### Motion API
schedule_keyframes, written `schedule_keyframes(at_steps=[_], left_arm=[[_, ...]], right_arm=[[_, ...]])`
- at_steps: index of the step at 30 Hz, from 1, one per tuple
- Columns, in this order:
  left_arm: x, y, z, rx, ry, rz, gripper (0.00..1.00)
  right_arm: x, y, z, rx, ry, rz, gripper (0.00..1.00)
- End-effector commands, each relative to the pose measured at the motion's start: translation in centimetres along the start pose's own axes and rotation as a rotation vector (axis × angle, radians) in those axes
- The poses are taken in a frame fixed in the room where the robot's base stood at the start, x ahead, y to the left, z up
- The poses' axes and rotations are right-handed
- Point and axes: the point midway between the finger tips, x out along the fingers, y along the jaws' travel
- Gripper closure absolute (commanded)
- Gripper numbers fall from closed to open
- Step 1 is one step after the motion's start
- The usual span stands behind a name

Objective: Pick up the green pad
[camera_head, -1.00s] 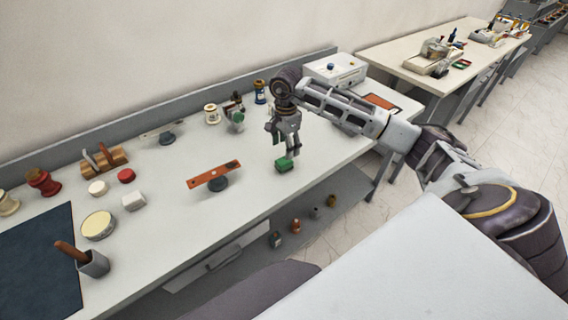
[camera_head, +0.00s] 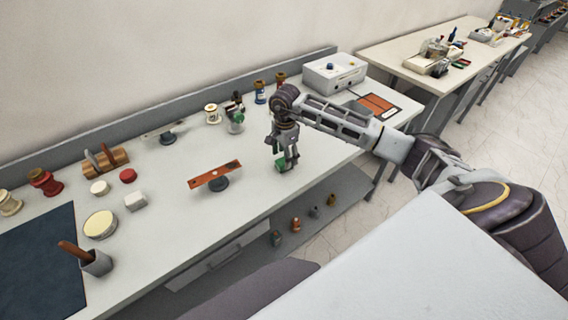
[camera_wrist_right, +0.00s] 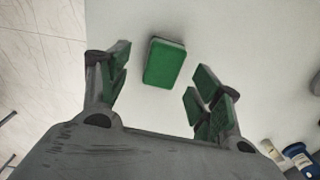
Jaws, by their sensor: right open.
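The green pad (camera_head: 281,166) is a small green block lying on the light grey workbench (camera_head: 240,207) near its front edge. It also shows in the right wrist view (camera_wrist_right: 165,63), upper middle, apart from the fingers. My right gripper (camera_head: 287,163) is above and around the pad in the head view, pointing down, and hides part of it. In the right wrist view, its green-lined fingers (camera_wrist_right: 158,90) are spread open with nothing between the tips; the pad lies just beyond them. My left gripper is not in view.
An orange bar on a dark round stand (camera_head: 215,176) is left of the pad. A white box (camera_head: 335,73) is at the bench's far end. Bare bench surrounds the pad; the front edge is close.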

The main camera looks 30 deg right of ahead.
Motion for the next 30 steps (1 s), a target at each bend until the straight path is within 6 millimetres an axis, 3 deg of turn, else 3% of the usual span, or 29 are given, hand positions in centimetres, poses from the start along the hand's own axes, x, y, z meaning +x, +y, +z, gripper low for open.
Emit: schedule_keyframes(at_steps=[10,26,30], left_arm=[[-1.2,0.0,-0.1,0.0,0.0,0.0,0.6],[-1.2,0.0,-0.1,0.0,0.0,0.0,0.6],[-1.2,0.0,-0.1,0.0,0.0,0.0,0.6]], right_arm=[[3.2,-0.3,0.1,0.0,-0.001,0.001,0.36],[3.5,-0.4,0.1,-0.001,0.0,-0.001,0.36],[3.5,-0.4,0.1,-0.001,0.0,-0.001,0.54]])
